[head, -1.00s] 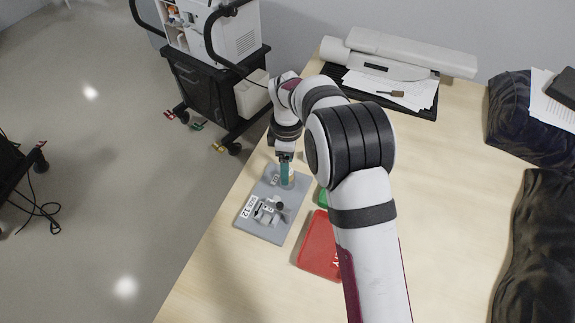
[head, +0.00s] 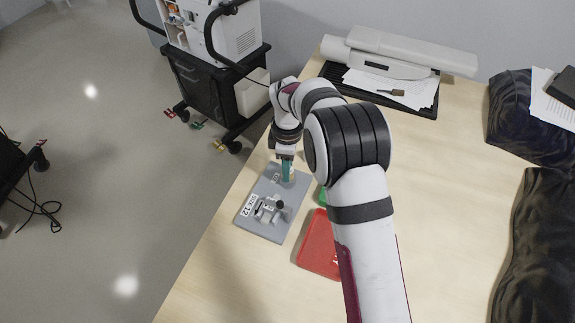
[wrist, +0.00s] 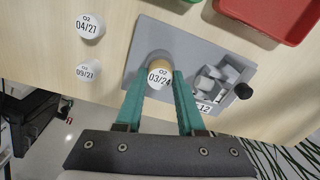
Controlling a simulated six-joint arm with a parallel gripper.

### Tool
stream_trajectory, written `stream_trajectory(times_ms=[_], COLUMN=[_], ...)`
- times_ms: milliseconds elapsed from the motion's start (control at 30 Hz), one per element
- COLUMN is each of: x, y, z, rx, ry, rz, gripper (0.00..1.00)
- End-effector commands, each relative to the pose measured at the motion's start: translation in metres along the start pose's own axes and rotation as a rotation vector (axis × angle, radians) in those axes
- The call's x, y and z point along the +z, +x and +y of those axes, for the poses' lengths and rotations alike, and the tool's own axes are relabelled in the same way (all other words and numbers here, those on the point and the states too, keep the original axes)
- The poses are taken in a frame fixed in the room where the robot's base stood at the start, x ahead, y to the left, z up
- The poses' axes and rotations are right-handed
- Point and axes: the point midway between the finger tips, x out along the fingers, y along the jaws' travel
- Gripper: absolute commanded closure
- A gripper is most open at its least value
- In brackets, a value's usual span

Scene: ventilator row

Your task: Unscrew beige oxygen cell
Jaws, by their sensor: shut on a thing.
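The beige oxygen cell (wrist: 160,66) is at the left part of the grey plate in the wrist view. Its white end face reads O2 03/24. My gripper (wrist: 158,82) has its two teal fingers on either side of the cell and is shut on it. In the head view my gripper (head: 287,178) points down over the far end of the grey plate (head: 251,226). There the fingers hide most of the cell. I cannot tell whether the cell is still seated or lifted slightly.
Two white-faced cells, marked 04/27 (wrist: 89,25) and 09/27 (wrist: 88,72), stand on the table apart from the plate. A fitting with a black knob (wrist: 243,91) sits on the plate. Red tray (head: 318,250) and green tray (head: 322,197) lie beside it.

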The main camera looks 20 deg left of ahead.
Motion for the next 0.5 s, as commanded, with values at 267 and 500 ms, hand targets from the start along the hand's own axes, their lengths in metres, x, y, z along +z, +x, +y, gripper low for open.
stream_trajectory(times_ms=[267, 500], x=[0.0000, 0.0001], y=[-0.0004, -0.0003], z=[0.0001, 0.0000], rx=[0.001, 0.000], ry=[-0.046, -0.505], rz=[0.000, 0.000], gripper=[1.00, 1.00])
